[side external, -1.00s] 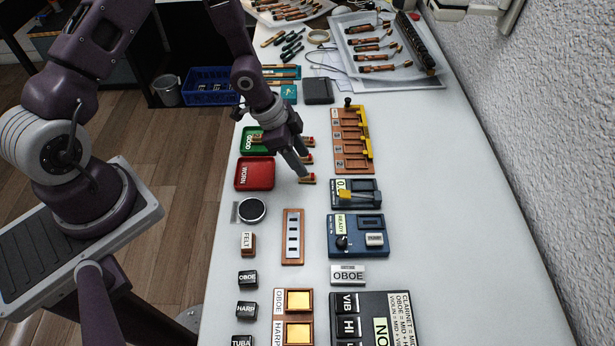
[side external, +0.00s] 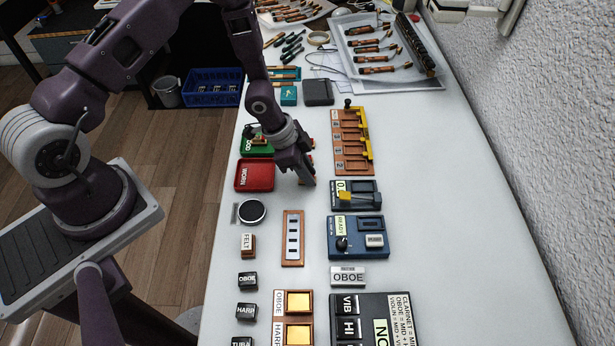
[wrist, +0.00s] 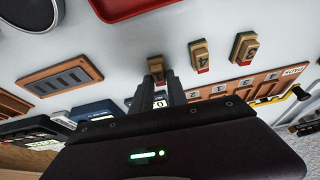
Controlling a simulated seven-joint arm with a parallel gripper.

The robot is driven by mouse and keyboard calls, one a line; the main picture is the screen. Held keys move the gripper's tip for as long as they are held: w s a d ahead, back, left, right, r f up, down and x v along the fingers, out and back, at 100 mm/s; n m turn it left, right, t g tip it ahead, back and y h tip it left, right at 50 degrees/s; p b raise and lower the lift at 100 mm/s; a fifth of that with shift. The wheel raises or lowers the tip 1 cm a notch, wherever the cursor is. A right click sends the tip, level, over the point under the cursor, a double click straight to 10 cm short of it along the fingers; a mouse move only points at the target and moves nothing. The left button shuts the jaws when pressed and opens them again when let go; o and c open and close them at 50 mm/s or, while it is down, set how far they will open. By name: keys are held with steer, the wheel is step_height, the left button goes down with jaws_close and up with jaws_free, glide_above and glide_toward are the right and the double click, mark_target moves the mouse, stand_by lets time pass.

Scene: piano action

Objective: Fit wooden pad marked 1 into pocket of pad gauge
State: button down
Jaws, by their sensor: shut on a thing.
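My gripper (side external: 304,180) is low over the table and shut on the nearest of three small wooden pads. This pad (wrist: 156,66) shows at the fingertips in the wrist view; its number is hidden. The other two pads, marked 4 (wrist: 200,55) and apparently 3 (wrist: 244,47), stand in a row beyond it. The pad gauge seems to be the dark block (side external: 368,200) with a yellow part and a "0." label, right of my gripper. In the wrist view my fingers partly cover it. I cannot make out its pocket.
A wooden rack (side external: 353,158) with numbered slots and yellow parts stands behind the gauge. A blue READY device (side external: 357,250) is in front of it. Red (side external: 254,175) and green (side external: 249,148) trays lie left of my gripper. The white table at right is clear.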

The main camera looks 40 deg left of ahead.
step_height(320, 180, up, 9)
steer(key=w+d+f, duration=0.1)
steer(key=w+d, duration=0.7)
steer(key=d, duration=0.3)
steer(key=shift+n, duration=0.3)
steer(key=shift+s+d+f, duration=0.1)
steer(key=shift+d+f, duration=0.05)
steer(key=shift+f, duration=2.7)
steer(key=shift+f, duration=0.35)
steer(key=c, duration=1.2)
jaws_free()
steer(key=shift+c, duration=0.2)
step_height(320, 180, up, 7)
